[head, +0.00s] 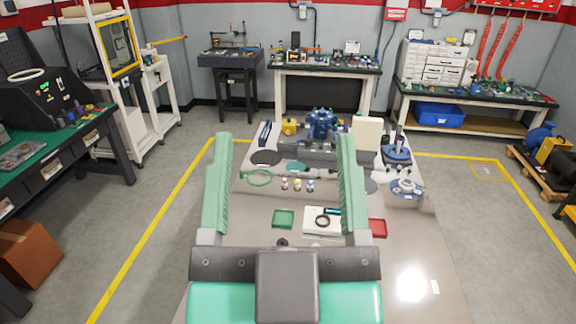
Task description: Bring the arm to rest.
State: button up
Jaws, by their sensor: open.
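My gripper (285,142) fills the middle of the head view. Its two long green ribbed fingers are wide apart, with nothing held between them. It points away over the grey worktable (410,265). Part of the table is hidden behind the gripper's dark palm and green body. Between the fingers I see a green tray (284,219) and a white board with a black ring (322,221) lying on the table. A red tray (378,228) lies just right of the right finger. I cannot tell the gripper's height above the table.
A blue machine part (321,124), small bottles (297,185), a green ring (259,177) and a flanged fitting (407,188) are on the table's far half. Benches line the walls. A cardboard box (30,250) stands on the floor at left. The table's right front is mostly clear.

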jog(key=shift+s+d+r+n+t, duration=0.1)
jog(key=shift+s+r+n+t, duration=0.2)
jog(key=shift+s+r, duration=0.35)
